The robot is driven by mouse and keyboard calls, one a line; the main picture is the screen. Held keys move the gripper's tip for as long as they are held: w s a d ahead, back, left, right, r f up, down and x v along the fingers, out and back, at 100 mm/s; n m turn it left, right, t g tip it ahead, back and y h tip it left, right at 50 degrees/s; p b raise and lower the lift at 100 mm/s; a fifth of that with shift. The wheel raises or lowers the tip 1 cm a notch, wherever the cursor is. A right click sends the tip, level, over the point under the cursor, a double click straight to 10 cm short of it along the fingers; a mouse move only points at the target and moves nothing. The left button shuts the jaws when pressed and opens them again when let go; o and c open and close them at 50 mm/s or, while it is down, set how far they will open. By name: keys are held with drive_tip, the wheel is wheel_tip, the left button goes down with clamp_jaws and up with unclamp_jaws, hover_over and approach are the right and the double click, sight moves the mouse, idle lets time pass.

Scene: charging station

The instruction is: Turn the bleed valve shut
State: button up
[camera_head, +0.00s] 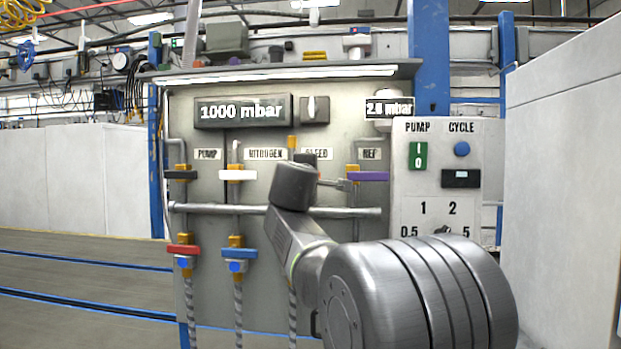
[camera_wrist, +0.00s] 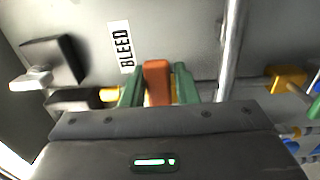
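The bleed valve's orange lever (camera_wrist: 157,82) shows in the wrist view beside the BLEED label (camera_wrist: 121,47). The two green fingers of my gripper (camera_wrist: 158,86) stand one on each side of the lever and look closed against it, with little or no gap. In the head view my gripper (camera_head: 293,186) is at the panel just below the BLEED label (camera_head: 317,154). My wrist hides the fingers and most of the bleed valve there.
A horizontal grey pipe (camera_head: 230,209) crosses the panel behind my wrist. The purple-handled valve (camera_head: 368,176) is close on the right and the white-handled nitrogen valve (camera_head: 238,175) on the left. The pump control box (camera_head: 470,185) stands further right. The display (camera_head: 243,112) reads 1000 mbar.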

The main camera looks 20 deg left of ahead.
drive_tip(key=shift+o, duration=1.4)
drive_tip(key=shift+s, duration=0.15)
drive_tip(key=v, duration=1.3)
drive_tip(key=shift+s+d+b, duration=0.15)
drive_tip(key=shift+s+b, duration=0.1)
drive_tip(key=shift+b, duration=0.05)
drive_tip(key=x, duration=1.4)
drive_tip(key=shift+s+p, duration=0.1)
drive_tip(key=shift+p, duration=0.25)
drive_tip(key=shift+s, duration=0.1)
